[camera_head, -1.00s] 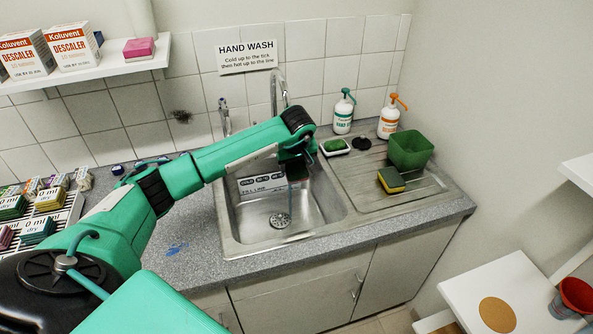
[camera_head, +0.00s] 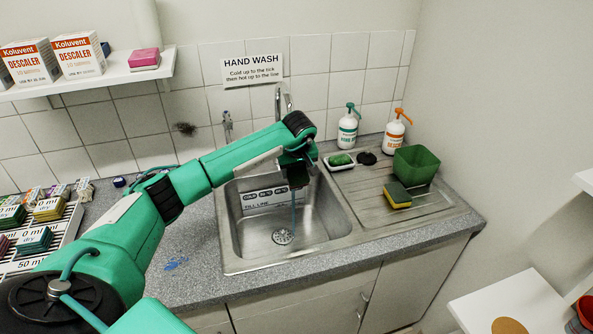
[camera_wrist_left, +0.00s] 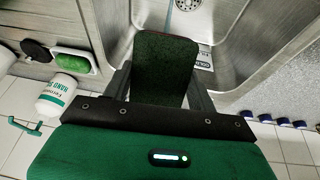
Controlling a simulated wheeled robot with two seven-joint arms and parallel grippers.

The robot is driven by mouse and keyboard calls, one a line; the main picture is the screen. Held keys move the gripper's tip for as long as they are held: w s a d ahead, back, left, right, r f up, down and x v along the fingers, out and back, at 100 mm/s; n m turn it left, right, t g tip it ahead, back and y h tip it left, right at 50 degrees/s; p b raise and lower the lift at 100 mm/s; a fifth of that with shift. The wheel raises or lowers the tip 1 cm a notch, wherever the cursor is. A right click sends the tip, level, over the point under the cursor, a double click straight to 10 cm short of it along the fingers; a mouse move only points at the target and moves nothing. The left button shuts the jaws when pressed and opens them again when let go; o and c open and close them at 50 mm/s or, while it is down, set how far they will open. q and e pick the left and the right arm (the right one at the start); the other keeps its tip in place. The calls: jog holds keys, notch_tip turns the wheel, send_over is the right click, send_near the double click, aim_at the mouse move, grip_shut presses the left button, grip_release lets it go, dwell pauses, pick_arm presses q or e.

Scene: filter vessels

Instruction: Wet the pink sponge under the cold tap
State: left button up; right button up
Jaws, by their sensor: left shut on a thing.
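My left gripper (camera_wrist_left: 158,90) is shut on a sponge-like block (camera_wrist_left: 166,62) with a dark green face and a thin reddish edge. The rest of its colour is hidden. In the head view the block (camera_head: 298,177) hangs over the steel sink (camera_head: 238,250), below the tap (camera_head: 287,94). A thin bluish stream (camera_head: 293,215) shows beneath it, above the drain (camera_head: 283,237). I cannot tell where water meets the block. A pink block (camera_head: 144,57) on a pale base sits on the wall shelf. My right gripper is not in view.
On the right drainer are a yellow and dark green sponge (camera_head: 397,196), a green tub (camera_head: 416,165) and a dish with a green block (camera_head: 340,160). Two pump bottles (camera_head: 348,130) (camera_head: 394,132) stand behind.

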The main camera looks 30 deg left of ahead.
aim_at(300, 184)
pick_arm(q)
jog(key=shift+s+d, duration=0.15)
jog(key=shift+s+d+p, duration=0.35)
jog(key=shift+s+d, duration=0.3)
jog(key=shift+s, duration=0.1)
jog(key=shift+s+d+p, duration=0.4)
jog(key=shift+s+d, duration=1.15)
jog(key=shift+s, duration=0.2)
jog(key=shift+s+d, duration=0.35)
jog(key=shift+r, duration=0.1)
